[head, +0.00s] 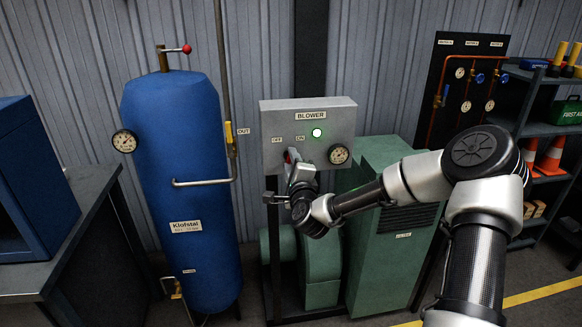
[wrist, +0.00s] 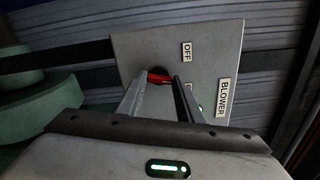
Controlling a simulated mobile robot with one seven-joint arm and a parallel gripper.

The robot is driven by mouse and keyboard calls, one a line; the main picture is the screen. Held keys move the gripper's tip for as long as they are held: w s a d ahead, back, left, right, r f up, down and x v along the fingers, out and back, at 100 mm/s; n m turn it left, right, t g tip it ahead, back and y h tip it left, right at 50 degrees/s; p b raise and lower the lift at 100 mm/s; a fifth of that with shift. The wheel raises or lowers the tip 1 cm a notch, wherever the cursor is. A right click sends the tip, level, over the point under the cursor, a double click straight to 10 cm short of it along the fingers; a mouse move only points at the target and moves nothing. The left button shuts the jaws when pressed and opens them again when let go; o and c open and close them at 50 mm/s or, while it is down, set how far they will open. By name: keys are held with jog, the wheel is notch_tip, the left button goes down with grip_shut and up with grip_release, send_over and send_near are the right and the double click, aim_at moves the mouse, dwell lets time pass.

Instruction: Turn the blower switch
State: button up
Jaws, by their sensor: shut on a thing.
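The grey blower panel (head: 345,117) stands upright at the centre of the head view, with a BLOWER label, OFF and ON labels, a lit green lamp (head: 317,132) and a small gauge (head: 339,154). The blower switch has a red handle (wrist: 158,77), seen between my fingers in the wrist view. My gripper (wrist: 160,82) is shut on this handle, close to the panel face. In the head view my gripper (head: 291,158) reaches the panel below the OFF and ON labels and hides most of the switch.
A blue tank (head: 180,130) with a gauge and a red-knobbed lever stands left of the panel. A pipe with a yellow valve handle (head: 229,133) runs between them. A green blower cabinet (head: 385,255) stands below right. A shelf with cones (head: 551,155) is at far right.

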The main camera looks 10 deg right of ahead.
jog(key=n+b, duration=0.4)
jog(key=n, duration=0.1)
jog(key=shift+f+n, duration=0.2)
jog(key=shift+n, duration=0.1)
jog(key=n+b, duration=0.5)
jog(key=shift+r, duration=0.1)
jog(key=shift+b, duration=0.3)
jog(key=o, duration=1.1)
